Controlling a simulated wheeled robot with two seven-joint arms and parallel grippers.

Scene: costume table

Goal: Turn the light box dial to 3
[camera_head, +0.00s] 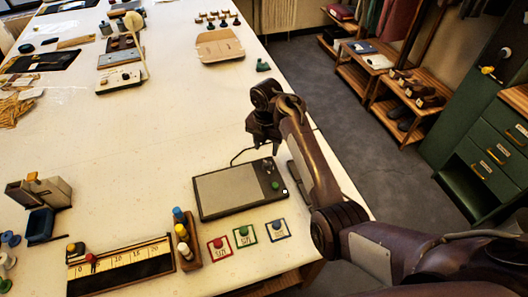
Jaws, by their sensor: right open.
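The light box (228,189) lies flat near the right edge of the table. It is a dark slab with a pale grey panel. A narrow strip along its right side carries a small dark dial (267,167) and a green knob or button (276,185). The dial's number marks are too small to read. My right gripper (263,147) is open and empty, pointing down close to the box's far right corner. It looks apart from the dial, though its exact height is unclear. My left gripper is out of view.
Red, green and blue bordered cards (247,236) lie in front of the light box. A wooden rack of bottles (186,243) and a ruler tray (119,264) stand to the left. A cable runs behind the box. The table middle (150,150) is clear.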

